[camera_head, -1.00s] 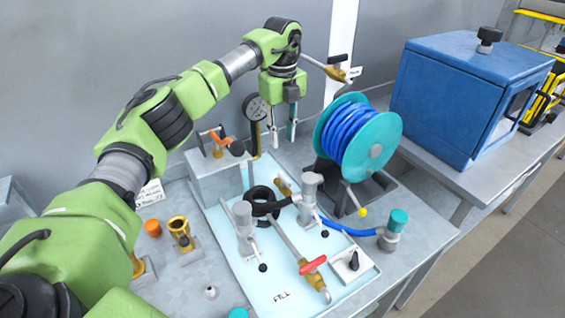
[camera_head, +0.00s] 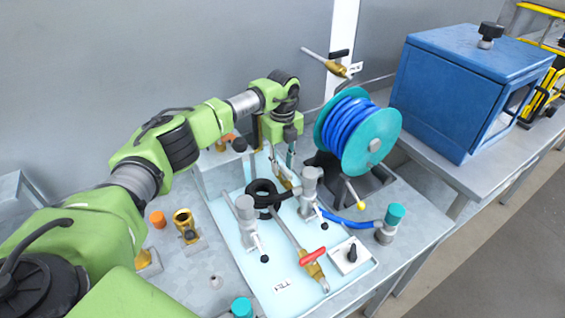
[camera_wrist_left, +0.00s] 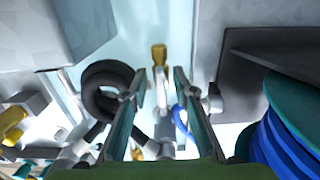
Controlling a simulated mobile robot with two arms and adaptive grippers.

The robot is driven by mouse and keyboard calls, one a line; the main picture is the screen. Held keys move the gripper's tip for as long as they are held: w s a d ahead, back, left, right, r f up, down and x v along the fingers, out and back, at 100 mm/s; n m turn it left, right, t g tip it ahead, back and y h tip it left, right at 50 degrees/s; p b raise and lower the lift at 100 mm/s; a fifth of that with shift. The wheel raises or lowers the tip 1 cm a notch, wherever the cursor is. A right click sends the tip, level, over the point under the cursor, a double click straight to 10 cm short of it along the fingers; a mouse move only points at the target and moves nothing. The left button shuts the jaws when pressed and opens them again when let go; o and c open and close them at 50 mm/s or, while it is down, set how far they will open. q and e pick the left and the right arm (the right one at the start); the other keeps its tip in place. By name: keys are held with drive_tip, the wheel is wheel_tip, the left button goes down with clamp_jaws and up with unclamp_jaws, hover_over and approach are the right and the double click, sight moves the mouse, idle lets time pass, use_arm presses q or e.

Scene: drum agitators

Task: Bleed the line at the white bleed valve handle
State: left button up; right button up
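A brass valve (camera_head: 281,177) stands at the back of the pale blue panel (camera_head: 262,262), partly hidden below my left gripper (camera_head: 282,159). In the left wrist view the brass end (camera_wrist_left: 159,54) shows with a white handle (camera_wrist_left: 161,92) running from it, between the fingers in the picture. My left gripper (camera_wrist_left: 160,76) points down with its two fingers apart and nothing held. It looks to be above the handle; I cannot tell whether it touches. My right gripper is not in view.
A hose reel (camera_head: 358,130) stands close to the right of my left gripper. Grey posts (camera_head: 310,190), a black hose coil (camera_head: 262,192) and a red-handled brass valve (camera_head: 313,261) are on the panel. A blue cabinet (camera_head: 440,95) stands farther right.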

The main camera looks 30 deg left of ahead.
use_arm(q)
clamp_jaws()
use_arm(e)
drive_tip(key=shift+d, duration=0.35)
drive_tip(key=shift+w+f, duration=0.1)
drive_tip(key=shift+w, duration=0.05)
